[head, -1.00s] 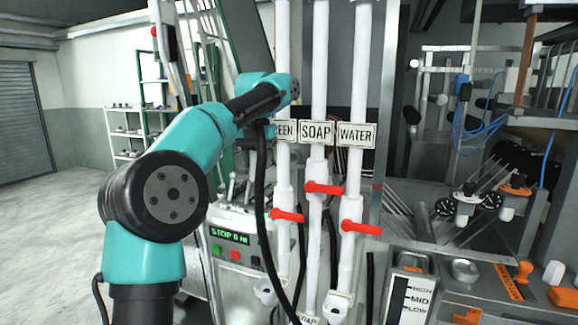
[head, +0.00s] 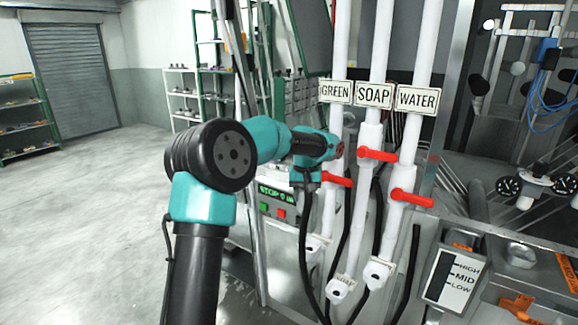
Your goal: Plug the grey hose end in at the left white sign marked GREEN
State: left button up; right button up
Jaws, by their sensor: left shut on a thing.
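The white GREEN sign (head: 336,92) is the leftmost of three on the white pipes, beside the SOAP sign (head: 374,95) and the WATER sign (head: 416,98). My left gripper (head: 331,148) is at the left pipe in the picture, below the GREEN sign. Its fingers and the grey hose end are hidden behind my teal and black wrist. A black hose (head: 305,240) hangs from there, and the gripper is shut on its end. White outlets (head: 316,248) sit at the pipes' lower ends, with small labels too small to read. My right gripper is out of view.
Red valve levers stick out from the pipes, the SOAP lever (head: 378,155) and the WATER lever (head: 411,198) among them. A control panel (head: 277,205) stands behind the hose. A HIGH/MID/LOW gauge (head: 453,278) is at lower right. Open floor (head: 90,220) lies left.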

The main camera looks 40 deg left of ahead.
pick_arm(q)
notch_tip(320, 180, down, 8)
jog(key=d, duration=0.2)
jog(key=shift+d+r, duration=0.2)
jog(key=shift+d, duration=0.1)
jog(key=shift+w, duration=0.1)
jog(key=shift+f, duration=0.2)
jog(key=shift+f, duration=3.35)
jog(key=o, duration=1.1)
jog(key=shift+o, duration=0.2)
jog(key=shift+r, duration=0.1)
notch_tip(320, 180, up, 17)
